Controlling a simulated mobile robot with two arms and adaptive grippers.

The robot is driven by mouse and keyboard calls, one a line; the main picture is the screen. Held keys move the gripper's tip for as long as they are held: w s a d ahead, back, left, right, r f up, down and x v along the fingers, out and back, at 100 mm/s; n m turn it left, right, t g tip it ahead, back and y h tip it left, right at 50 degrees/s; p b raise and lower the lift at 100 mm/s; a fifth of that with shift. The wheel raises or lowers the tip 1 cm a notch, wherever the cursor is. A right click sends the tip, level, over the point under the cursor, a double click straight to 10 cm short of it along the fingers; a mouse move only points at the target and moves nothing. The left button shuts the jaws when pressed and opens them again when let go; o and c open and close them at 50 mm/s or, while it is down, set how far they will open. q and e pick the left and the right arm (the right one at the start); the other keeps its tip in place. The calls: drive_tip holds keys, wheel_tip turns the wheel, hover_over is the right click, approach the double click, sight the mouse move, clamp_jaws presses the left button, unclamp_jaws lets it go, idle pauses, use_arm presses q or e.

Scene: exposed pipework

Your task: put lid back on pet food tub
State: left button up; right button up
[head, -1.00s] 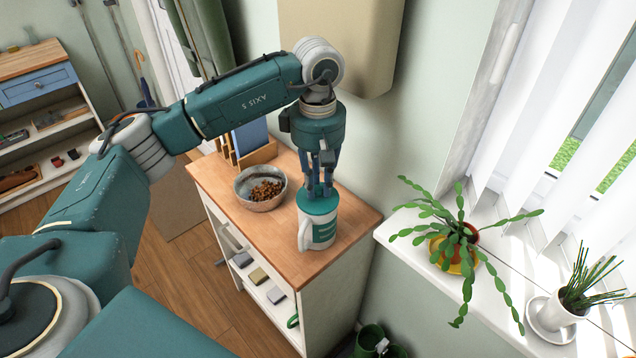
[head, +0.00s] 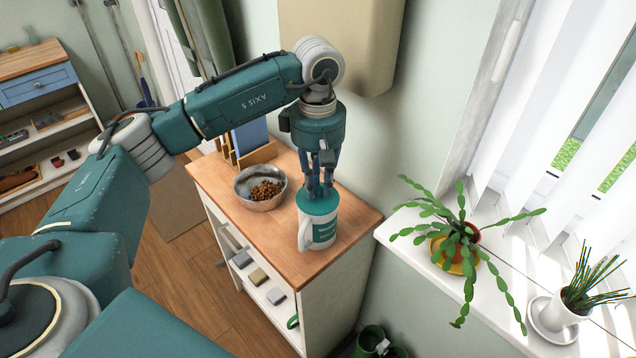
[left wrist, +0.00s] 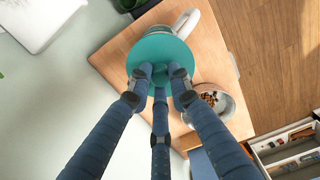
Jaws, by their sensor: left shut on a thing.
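The pet food tub (head: 322,234) is white with a green band and a white handle, and stands upright on the wooden top of a small cabinet. The green lid (head: 317,202) is at the tub's top; in the left wrist view the round lid (left wrist: 163,52) covers most of the tub (left wrist: 180,24), with part of the rim and handle showing beyond it. My left gripper (head: 320,188) points down and is shut on the lid's knob; its fingers meet there in the left wrist view (left wrist: 160,76). Whether the lid is fully seated, I cannot tell. My right gripper is not in view.
A bowl of kibble (head: 260,188) stands left of the tub on the wooden top (head: 275,232). A wooden rack (head: 255,152) is behind the bowl. The wall is close behind, and a windowsill with a trailing plant (head: 458,240) is at right.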

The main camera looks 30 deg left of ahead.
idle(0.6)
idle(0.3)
use_arm(q)
drive_tip(key=o, duration=1)
drive_tip(key=shift+o, duration=0.4)
drive_tip(key=o, duration=0.4)
drive_tip(key=shift+o, duration=0.2)
